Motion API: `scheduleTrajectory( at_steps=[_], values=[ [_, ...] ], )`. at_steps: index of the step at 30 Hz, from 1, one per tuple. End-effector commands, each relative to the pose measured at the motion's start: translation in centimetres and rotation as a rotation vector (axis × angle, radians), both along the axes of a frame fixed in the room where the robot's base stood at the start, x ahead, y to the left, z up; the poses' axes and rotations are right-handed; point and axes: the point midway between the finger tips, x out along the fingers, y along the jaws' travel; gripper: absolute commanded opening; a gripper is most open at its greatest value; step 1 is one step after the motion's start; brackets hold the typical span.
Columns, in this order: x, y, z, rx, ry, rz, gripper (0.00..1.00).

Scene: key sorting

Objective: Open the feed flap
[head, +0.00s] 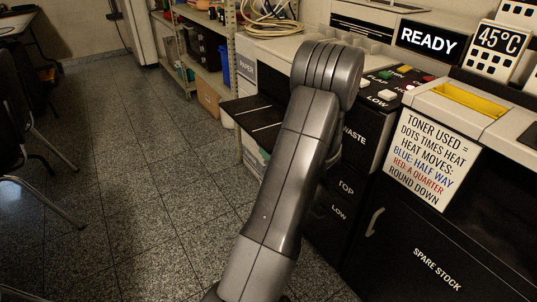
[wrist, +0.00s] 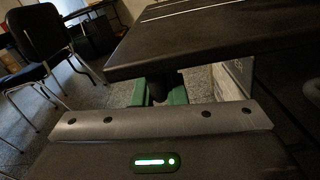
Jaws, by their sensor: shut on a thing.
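The feed flap (head: 252,122) is a dark panel with pale lines, projecting from the front of the machine beside the PAPER label in the head view. It looks close to level, swung out. In the wrist view the flap (wrist: 215,35) fills the upper right. My gripper (wrist: 160,96) has green fingers on either side of a dark knob (wrist: 159,84) under the flap's near edge, and it is shut on it. The knob seems to be part of the flap. In the head view my arm hides the gripper.
A READY display (head: 427,41) and several buttons sit above the WASTE drawer (head: 355,142) on the right. Metal shelves (head: 205,45) stand behind. Chairs (head: 18,115) stand at the left, with open tiled floor between.

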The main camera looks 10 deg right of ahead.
Motion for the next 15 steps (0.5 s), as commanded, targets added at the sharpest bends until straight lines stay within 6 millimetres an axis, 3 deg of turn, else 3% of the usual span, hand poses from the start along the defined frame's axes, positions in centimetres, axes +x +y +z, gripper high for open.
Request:
scheduleTrajectory(
  at_steps=[1,4,14,15],
  values=[
    [0.0,0.0,1.2,-0.001,-0.003,-0.002,0.0],
    [0.0,0.1,2.2,0.0,-0.003,-0.002,0.0],
    [-0.1,0.2,2.1,0.001,-0.001,-0.002,0.0],
    [-0.1,0.2,2.1,0.001,-0.001,-0.002,0.19]
  ],
)
